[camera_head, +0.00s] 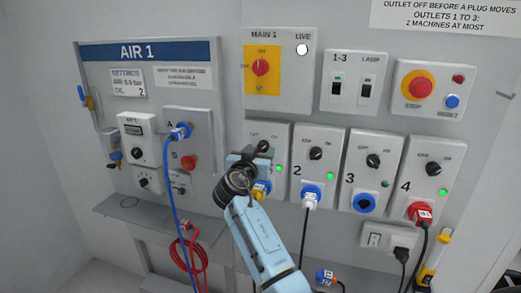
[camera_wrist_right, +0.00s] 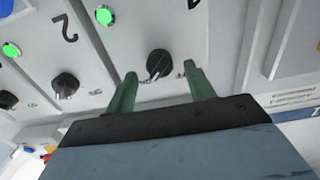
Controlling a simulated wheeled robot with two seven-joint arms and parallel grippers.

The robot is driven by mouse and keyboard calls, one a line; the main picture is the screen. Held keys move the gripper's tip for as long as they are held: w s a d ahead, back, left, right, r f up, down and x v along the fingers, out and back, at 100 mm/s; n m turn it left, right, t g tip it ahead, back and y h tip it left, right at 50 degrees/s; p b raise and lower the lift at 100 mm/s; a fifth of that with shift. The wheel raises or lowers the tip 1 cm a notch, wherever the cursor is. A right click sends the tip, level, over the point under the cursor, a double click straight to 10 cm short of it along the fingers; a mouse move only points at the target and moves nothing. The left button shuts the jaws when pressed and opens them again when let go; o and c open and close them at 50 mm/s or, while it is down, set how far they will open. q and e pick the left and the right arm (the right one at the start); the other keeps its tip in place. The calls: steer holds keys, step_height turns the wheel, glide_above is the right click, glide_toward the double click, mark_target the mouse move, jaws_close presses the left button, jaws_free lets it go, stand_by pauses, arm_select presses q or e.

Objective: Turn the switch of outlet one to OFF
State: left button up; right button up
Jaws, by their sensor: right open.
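Outlet one is the leftmost of the outlet boxes (camera_head: 284,135) in the head view, partly covered by my right gripper. Its black rotary switch (camera_head: 262,146) shows just above the gripper, with a lit green lamp (camera_head: 279,169) beside it. In the right wrist view, which is upside down, the switch (camera_wrist_right: 159,64) lies between and slightly beyond the open fingers. My right gripper (camera_head: 252,160) is open and empty, one finger on each side of the switch in the wrist view (camera_wrist_right: 160,76). I cannot tell whether they touch, nor the switch's exact setting. My left gripper is out of view.
Outlet two's switch (camera_head: 316,153) is close to the right, with a white-and-blue plug (camera_head: 310,196) below. Outlets three (camera_head: 373,160) and four (camera_head: 432,168) follow. A blue hose (camera_head: 167,200) hangs at the left from the air panel (camera_head: 148,75).

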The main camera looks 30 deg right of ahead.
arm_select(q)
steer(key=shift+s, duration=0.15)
arm_select(e)
steer(key=shift+x, duration=0.8)
steer(key=shift+c, duration=0.3)
steer(key=c, duration=0.9)
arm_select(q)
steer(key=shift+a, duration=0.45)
